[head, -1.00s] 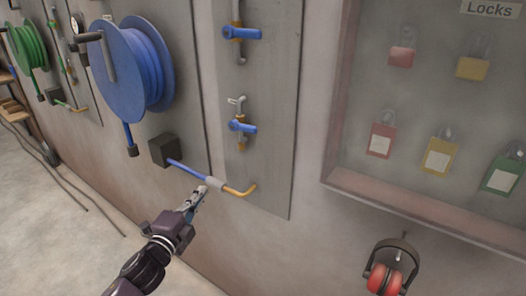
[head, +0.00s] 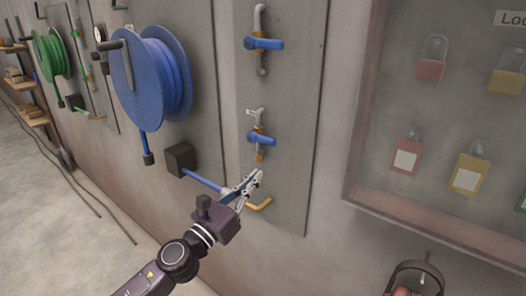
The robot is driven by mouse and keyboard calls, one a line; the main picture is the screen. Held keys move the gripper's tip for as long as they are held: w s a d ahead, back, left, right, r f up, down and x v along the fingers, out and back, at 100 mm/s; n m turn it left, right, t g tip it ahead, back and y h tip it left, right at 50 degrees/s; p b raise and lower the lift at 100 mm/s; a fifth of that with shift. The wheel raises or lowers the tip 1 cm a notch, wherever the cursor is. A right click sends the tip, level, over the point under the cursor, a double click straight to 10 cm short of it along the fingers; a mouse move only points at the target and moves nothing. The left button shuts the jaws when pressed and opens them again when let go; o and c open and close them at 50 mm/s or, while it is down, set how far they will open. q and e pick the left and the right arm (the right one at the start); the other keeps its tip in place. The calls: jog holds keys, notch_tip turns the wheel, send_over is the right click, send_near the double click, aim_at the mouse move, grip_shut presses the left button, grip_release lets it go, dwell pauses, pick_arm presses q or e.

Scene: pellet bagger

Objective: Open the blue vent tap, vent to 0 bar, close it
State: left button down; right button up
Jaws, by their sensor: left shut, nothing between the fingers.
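Two taps with blue handles sit on a grey panel: the upper blue tap (head: 264,43) and the lower blue tap (head: 261,138). Both handles lie about crosswise to their vertical pipes. The lower one has a small pale spout above it and a brass end below. I cannot tell from labels which is the vent tap. My left gripper (head: 255,177) is shut and empty, its tips just below the lower tap, apart from its handle in the picture. It hides part of the blue hose (head: 205,181) and its coupling. No pressure gauge reading is legible. My right gripper is not in view.
A blue hose reel (head: 155,78) stands out from the wall at left, with a green reel (head: 48,55) farther off. A brass pipe bend (head: 260,205) is beside my gripper. A lock cabinet (head: 440,215) is at right, ear defenders (head: 418,275) below it.

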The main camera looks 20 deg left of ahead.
aim_at(262, 139)
pick_arm(q)
jog(key=w+d+r+p, duration=0.1)
jog(key=w+r+p, duration=0.2)
jog(key=w+r, duration=0.1)
jog(key=shift+r+p, duration=0.35)
jog(key=shift+r, duration=0.15)
jog(key=shift+r, duration=0.1)
jog(key=shift+r+n+p, duration=0.1)
jog(key=shift+n+p, duration=0.3)
jog(key=shift+n, duration=0.1)
